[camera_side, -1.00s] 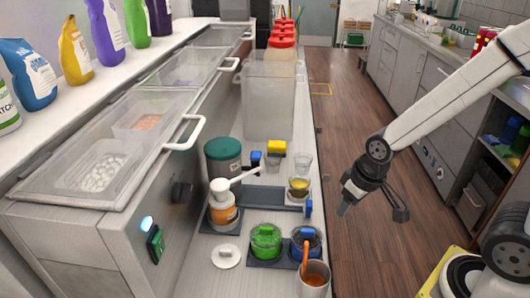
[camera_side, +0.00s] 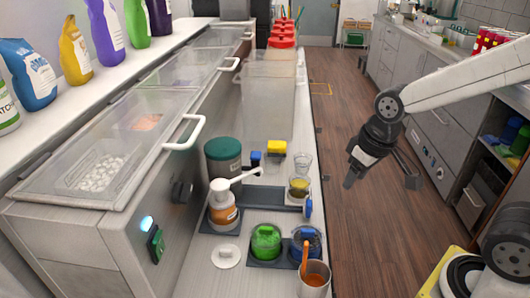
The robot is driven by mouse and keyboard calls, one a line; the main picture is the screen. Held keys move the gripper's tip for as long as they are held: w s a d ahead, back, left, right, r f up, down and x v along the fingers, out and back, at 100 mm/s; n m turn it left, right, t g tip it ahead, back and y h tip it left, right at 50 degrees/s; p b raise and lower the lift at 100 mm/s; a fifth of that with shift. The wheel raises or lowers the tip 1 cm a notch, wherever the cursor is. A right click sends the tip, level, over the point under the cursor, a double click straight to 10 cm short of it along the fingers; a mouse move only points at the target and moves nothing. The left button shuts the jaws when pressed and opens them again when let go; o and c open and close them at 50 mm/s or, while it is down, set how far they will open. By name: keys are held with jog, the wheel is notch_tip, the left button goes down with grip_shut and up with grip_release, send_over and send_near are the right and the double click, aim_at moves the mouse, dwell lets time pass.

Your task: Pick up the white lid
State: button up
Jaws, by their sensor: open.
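The white lid (camera_side: 227,256) is a flat round disc with a small knob. It lies on the narrow counter at the front, left of the jar with the green lid (camera_side: 265,242) and below the orange pump bottle (camera_side: 223,208). My gripper (camera_side: 380,181) is open and empty. It hangs over the wooden floor side, to the right of the counter and well away from the lid. Its fingers point down and are spread apart. Nothing covers the lid in this view.
A metal cup (camera_side: 314,281) with an orange utensil and a blue-lidded jar (camera_side: 306,243) stand at the counter's front right. A dark green-lidded tub (camera_side: 223,158) and a tall clear container (camera_side: 267,105) stand farther back. Bare counter surrounds the lid on its left.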

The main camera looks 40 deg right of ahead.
jog(key=w, duration=0.1)
jog(key=n+g, duration=0.3)
jog(key=n, duration=0.6)
send_over(228, 250)
notch_tip(228, 250, down, 4)
jog(key=shift+a+r, duration=0.1)
jog(key=shift+f, duration=1.85)
jog(key=shift+f, duration=2.6)
